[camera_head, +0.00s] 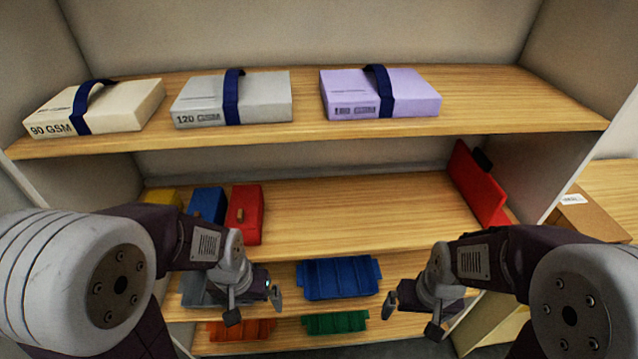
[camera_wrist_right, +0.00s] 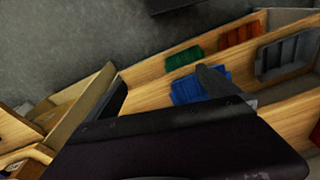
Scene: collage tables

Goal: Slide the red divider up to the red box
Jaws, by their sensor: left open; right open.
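The red divider (camera_head: 475,186) stands upright at the right end of the middle shelf, with a dark block on its upper edge. The red box (camera_head: 246,212) sits on the same shelf at the left, beside a blue box (camera_head: 207,204). A wide bare stretch of shelf separates the divider from the red box. My left gripper (camera_head: 254,303) is open and empty, in front of the lower shelves and below the red box. My right gripper (camera_head: 410,312) is open and empty, below and left of the divider.
The top shelf (camera_head: 300,134) holds three strapped paper packs. A yellow box (camera_head: 163,198) is left of the blue box. Blue (camera_head: 340,278), green (camera_head: 336,322) and orange (camera_head: 241,330) bins sit lower down. A brown carton (camera_head: 590,217) stands at right, outside the side wall.

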